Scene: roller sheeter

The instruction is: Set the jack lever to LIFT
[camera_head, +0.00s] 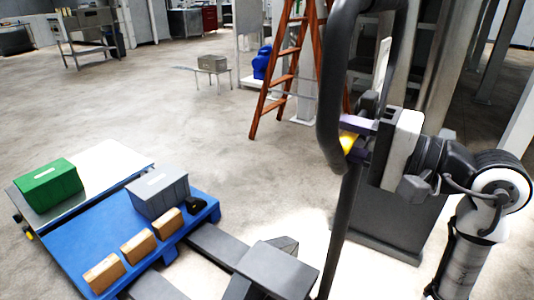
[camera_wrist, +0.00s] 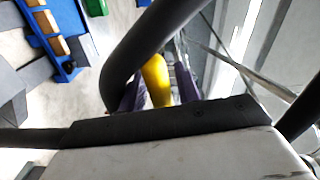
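The jack lever (camera_head: 348,143) is yellow and sits beside the dark loop handle of the jack (camera_head: 329,85). My gripper (camera_head: 357,139) is at the lever, with one purple finger above it and one below in the head view. In the wrist view the yellow lever (camera_wrist: 157,80) lies between the two fingers (camera_wrist: 160,92). A narrow gap seems to show on its right side, so the fingers look apart. The handle (camera_wrist: 150,45) passes close by the left finger and partly hides it. No LIFT marking can be read.
The jack's dark forks (camera_head: 220,243) extend toward a blue pallet (camera_head: 75,250) with a grey box (camera_head: 158,193) and several tan blocks. A green box (camera_head: 48,186) stands on a pale platform at left. An orange ladder (camera_head: 287,70) stands behind. The floor between is clear.

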